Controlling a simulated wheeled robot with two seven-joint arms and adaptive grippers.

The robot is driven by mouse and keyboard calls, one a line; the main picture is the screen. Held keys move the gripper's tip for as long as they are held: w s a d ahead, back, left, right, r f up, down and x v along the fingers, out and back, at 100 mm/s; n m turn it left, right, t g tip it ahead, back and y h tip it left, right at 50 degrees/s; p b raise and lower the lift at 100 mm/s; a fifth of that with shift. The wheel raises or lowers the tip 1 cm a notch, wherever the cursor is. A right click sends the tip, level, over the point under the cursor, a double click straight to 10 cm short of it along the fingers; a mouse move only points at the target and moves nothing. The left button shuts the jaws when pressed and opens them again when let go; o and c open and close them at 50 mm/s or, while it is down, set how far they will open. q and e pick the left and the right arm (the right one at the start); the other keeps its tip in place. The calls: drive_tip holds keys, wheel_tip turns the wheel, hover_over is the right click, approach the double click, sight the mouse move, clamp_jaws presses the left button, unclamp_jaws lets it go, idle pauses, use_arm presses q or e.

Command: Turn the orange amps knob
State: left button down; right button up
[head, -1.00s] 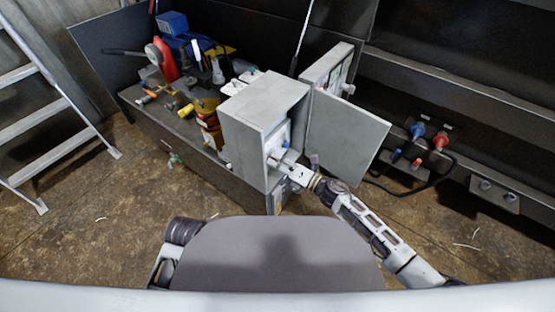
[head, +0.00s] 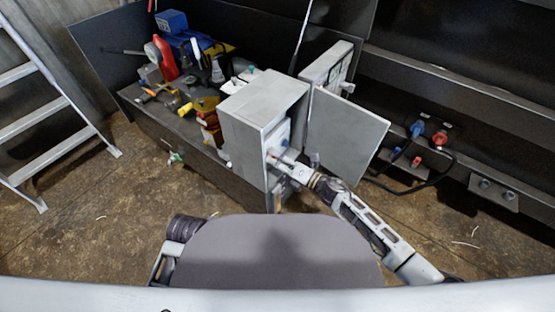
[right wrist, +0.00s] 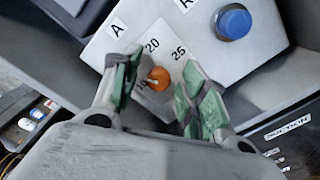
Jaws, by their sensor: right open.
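The orange amps knob (right wrist: 159,78) shows in the right wrist view on a light panel (right wrist: 205,45) marked A, 20 and 25. My right gripper (right wrist: 155,92) is open, with one green-padded finger on each side of the knob; I cannot tell whether either finger touches it. In the head view my right gripper (head: 277,160) reaches into the open grey box (head: 250,120), and the knob is hidden there. My left arm shows only in part at the lower left, and its gripper is not visible.
A blue knob (right wrist: 233,22) sits on the same panel, right of the orange one. A workbench with tools (head: 185,95) lies left of the box. A ladder (head: 50,115) stands at far left.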

drive_tip(key=v, duration=1.2)
idle(0.4)
idle(0.6)
